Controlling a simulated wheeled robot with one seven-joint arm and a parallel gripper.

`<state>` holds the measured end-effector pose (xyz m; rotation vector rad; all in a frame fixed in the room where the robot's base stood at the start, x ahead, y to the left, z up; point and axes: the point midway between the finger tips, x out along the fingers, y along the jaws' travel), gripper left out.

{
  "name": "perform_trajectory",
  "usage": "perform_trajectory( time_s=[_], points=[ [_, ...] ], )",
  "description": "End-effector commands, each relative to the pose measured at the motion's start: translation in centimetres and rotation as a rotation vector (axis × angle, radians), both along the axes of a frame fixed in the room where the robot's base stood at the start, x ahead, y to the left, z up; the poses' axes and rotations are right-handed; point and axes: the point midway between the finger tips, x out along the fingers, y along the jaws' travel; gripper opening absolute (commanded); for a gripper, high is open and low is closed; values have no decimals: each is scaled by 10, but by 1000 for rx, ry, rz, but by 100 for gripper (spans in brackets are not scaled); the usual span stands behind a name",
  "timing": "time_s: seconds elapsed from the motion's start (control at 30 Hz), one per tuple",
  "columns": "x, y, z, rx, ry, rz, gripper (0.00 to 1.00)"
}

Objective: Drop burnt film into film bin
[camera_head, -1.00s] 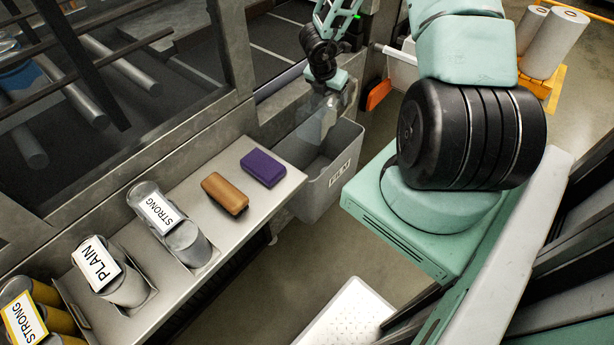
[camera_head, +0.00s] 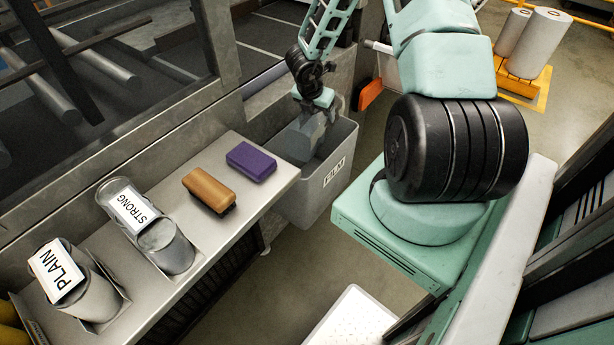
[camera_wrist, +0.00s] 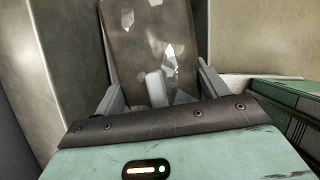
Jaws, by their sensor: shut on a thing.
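The burnt film (camera_head: 299,139) is a thin, greyish, partly see-through sheet hanging below my gripper (camera_head: 316,104) in the head view. In the wrist view the film (camera_wrist: 150,45) is brown with pale, torn-looking patches and stands between the two fingers. My gripper (camera_wrist: 158,95) is shut on it. The film bin (camera_head: 328,186) is a grey, open-topped bin with a FILM label on its front. The film hangs at the bin's mouth, over its left part. How far its lower edge reaches inside is hard to tell.
A metal shelf (camera_head: 227,232) left of the bin holds a purple block (camera_head: 251,161), an orange-brown block (camera_head: 209,190) and labelled STRONG (camera_head: 133,208) and PLAIN (camera_head: 57,270) canisters. Paper-like rolls (camera_head: 534,43) stand at the back right.

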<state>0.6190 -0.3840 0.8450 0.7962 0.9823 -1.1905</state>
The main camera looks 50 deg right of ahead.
Motion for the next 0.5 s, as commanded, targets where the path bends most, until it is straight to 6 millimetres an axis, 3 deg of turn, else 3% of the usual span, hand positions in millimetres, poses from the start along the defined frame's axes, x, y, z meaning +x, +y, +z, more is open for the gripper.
perform_trajectory(
  time_s=[0.03, 0.2, 0.5],
  points=[
    [0, 0, -12, 1, 0, 0, 51],
    [0, 0, -24, -1, 0, 0, 51],
    [0, 0, -24, -1, 0, 0, 51]
  ],
)
